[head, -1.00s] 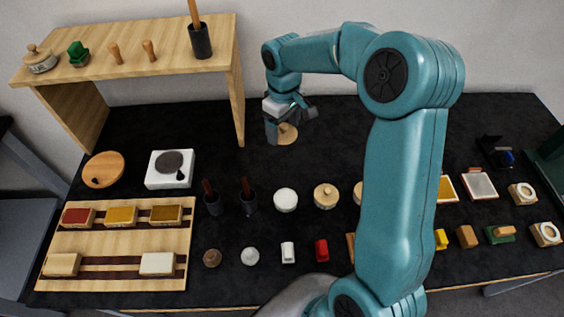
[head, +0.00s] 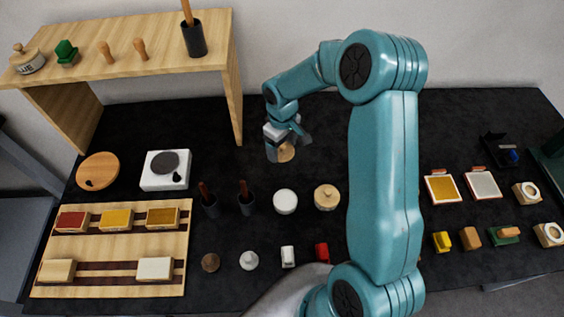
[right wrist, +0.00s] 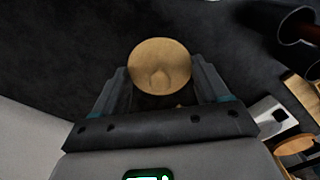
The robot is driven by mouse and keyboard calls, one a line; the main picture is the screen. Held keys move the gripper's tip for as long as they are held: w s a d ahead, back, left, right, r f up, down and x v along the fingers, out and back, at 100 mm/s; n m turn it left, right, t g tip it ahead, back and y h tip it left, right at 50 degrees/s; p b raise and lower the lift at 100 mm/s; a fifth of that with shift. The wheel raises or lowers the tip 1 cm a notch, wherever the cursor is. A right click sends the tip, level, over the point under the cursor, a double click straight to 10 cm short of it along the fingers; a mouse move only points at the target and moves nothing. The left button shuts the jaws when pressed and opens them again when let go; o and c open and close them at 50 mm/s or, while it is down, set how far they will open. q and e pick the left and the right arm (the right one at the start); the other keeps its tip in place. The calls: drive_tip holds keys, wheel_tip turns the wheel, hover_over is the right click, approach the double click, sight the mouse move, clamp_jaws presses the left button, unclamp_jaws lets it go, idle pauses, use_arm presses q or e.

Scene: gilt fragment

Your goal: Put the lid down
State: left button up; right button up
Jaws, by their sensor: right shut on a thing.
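My right gripper (head: 284,146) is shut on a round, light wooden lid (head: 287,153) and holds it over the black table, in front of the shelf's right leg. In the right wrist view the lid (right wrist: 160,62) shows as a pale disc with a small knob, between the two fingers (right wrist: 161,88). Dark table surface lies behind it. Its height above the table is hard to tell. A white round pot (head: 285,201) and a jar with a wooden top (head: 327,196) stand nearer the front. My left gripper is not in view.
A wooden shelf (head: 120,50) stands at the back left. Two dark cups (head: 247,204) with handles, a white scale (head: 165,182) and a wooden tray (head: 110,248) are at left. Black table around the held lid is clear. My right arm hides part of the table.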

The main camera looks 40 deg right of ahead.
sight(282, 169)
wheel_tip(282, 169, down, 4)
drive_tip(key=shift+r, duration=0.1)
wheel_tip(282, 169, down, 5)
drive_tip(key=b, duration=0.3)
drive_tip(key=shift+b, duration=0.35)
